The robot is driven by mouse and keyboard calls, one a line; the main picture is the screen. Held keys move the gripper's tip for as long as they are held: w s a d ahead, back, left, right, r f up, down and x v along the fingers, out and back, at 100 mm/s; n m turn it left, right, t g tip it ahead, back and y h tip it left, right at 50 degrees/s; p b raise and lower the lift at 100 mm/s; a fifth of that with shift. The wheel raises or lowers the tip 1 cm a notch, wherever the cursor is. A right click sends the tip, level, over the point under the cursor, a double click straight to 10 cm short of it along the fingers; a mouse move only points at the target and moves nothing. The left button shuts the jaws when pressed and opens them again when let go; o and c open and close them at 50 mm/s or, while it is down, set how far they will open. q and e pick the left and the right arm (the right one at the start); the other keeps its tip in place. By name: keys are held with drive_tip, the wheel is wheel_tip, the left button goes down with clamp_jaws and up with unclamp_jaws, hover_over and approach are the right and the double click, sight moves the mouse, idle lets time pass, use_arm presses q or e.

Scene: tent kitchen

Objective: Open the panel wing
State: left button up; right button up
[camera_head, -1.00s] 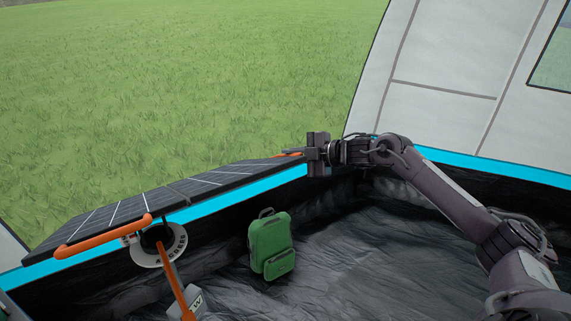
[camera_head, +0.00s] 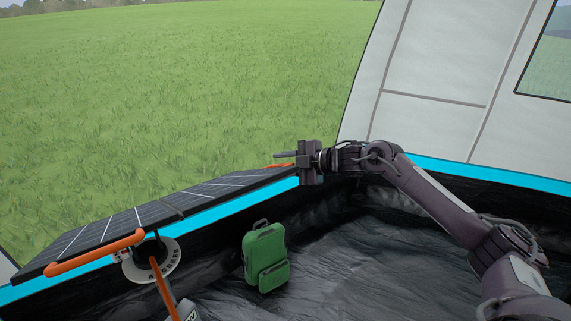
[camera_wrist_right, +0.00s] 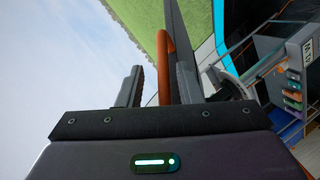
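The dark solar panel (camera_head: 140,215) runs along the tent's edge, with white grid lines and a seam between its sections. An orange handle bar (camera_head: 95,254) lines its near left end. Another orange handle (camera_head: 281,166) shows at its far right end, beside my right gripper (camera_head: 284,155). My left gripper is out of view.
A green backpack (camera_head: 265,257) stands on the black tent floor (camera_head: 340,285). An orange post with a round grey disc (camera_head: 170,268) is below the panel's left part. The white tent wall (camera_head: 430,85) rises at right. Grass (camera_head: 180,100) lies open beyond the panel.

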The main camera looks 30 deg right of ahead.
drive_tip(key=shift+s+d+b, duration=0.3)
drive_tip(key=shift+s+d, duration=0.05)
drive_tip(key=shift+s, duration=0.1)
drive_tip(key=b+v, duration=0.2)
drive_tip(key=v, duration=0.4)
drive_tip(key=shift+s+r+b, duration=0.25)
drive_tip(key=shift+r+b, duration=0.05)
drive_tip(key=shift+r, duration=0.1)
